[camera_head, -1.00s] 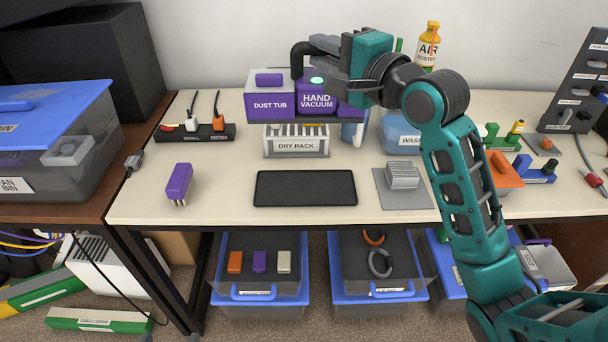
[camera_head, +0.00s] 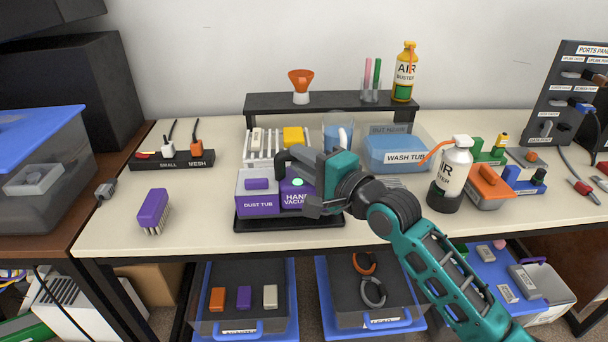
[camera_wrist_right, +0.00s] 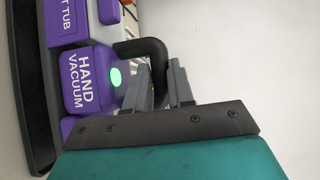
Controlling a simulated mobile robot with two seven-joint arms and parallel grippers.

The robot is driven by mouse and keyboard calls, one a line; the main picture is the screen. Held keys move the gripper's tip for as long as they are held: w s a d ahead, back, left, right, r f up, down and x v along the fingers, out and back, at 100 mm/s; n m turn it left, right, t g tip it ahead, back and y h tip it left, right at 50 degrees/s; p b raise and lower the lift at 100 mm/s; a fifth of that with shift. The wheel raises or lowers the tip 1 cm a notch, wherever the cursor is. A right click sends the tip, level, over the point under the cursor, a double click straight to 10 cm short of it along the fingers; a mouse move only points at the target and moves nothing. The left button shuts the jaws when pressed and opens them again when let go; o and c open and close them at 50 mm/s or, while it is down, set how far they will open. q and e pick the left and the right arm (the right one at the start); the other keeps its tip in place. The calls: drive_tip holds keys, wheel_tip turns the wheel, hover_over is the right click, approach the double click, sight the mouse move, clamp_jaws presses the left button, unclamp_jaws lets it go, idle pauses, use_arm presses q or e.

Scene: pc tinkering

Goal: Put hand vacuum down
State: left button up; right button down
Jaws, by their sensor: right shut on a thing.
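The hand vacuum (camera_head: 262,207) is purple and grey, with a purple dust tub, a black curved handle and a lit green button. It sits level at the black tray (camera_head: 290,226), inside its outline; I cannot tell whether its base touches. My right gripper (camera_head: 300,178) is shut on the vacuum's handle from the right. In the right wrist view, the vacuum (camera_wrist_right: 86,78) shows at the left, with the black tray (camera_wrist_right: 28,120) beyond it and the gripper fingers (camera_wrist_right: 162,82) around the handle. My left gripper is not in view.
Behind the vacuum stands the white dry rack (camera_head: 262,148). A blue wash tub (camera_head: 396,153) and a white duster bottle (camera_head: 453,172) stand to the right. A purple brush (camera_head: 153,210) lies left. The bench between brush and tray is clear.

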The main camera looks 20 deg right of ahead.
drive_tip(key=shift+f, duration=0.8)
drive_tip(key=c, duration=1.4)
unclamp_jaws()
drive_tip(key=shift+f, duration=0.25)
drive_tip(key=o, duration=0.4)
drive_tip(key=shift+r, duration=0.1)
